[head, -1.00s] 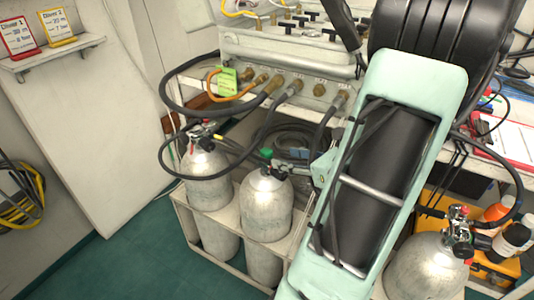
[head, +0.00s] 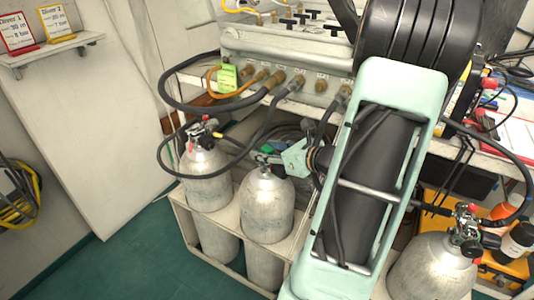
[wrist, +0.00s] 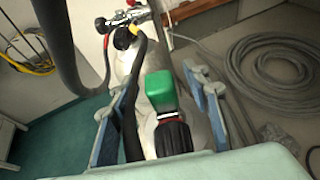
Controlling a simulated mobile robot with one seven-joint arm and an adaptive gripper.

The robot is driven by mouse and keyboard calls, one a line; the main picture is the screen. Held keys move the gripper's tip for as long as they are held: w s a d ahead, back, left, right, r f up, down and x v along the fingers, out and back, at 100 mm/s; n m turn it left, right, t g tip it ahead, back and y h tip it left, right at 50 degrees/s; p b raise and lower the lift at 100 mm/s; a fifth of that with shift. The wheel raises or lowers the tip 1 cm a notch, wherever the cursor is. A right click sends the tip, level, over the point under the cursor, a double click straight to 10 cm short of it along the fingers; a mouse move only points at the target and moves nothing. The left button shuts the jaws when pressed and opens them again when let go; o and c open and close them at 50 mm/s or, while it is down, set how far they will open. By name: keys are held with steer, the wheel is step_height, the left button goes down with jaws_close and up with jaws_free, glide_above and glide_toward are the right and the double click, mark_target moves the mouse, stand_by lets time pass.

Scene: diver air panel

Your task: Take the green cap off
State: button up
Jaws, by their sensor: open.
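The green cap (wrist: 160,90) shows in the wrist view above a black knob (wrist: 174,138) with a red ring, on the valve of the middle silver cylinder (head: 267,205). In the wrist view my gripper (wrist: 155,85) is open, with one blue-padded finger on each side of the cap. I see no finger touching the cap. A black hose runs between the cap and the left finger.
Another silver cylinder (head: 206,175) with a valve and hose stands left in the white rack (head: 215,243). A third cylinder (head: 432,268) stands at right. Black hoses loop from the air panel (head: 290,48) close around the valves. A coiled grey hose (wrist: 270,65) lies behind.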

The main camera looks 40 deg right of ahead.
mark_target(268, 149)
steer(key=c, duration=0.8)
steer(key=shift+r, duration=0.1)
steer(key=shift+r+p, duration=0.3)
steer(key=r, duration=0.1)
steer(key=r+p, duration=0.2)
steer(key=shift+s+r, duration=0.2)
steer(key=shift+s, duration=0.1)
steer(key=s+r+p, duration=0.1)
steer(key=s+r, duration=0.2)
steer(key=s, duration=0.1)
steer(key=s+a+r+p, duration=0.1)
steer(key=s+r+p, duration=0.1)
steer(key=s, duration=0.3)
steer(key=s+a+r+p, duration=0.1)
steer(key=s+r, duration=0.2)
steer(key=s, duration=0.1)
steer(key=shift+s+r+p, duration=0.2)
steer(key=shift+r+p, duration=0.15)
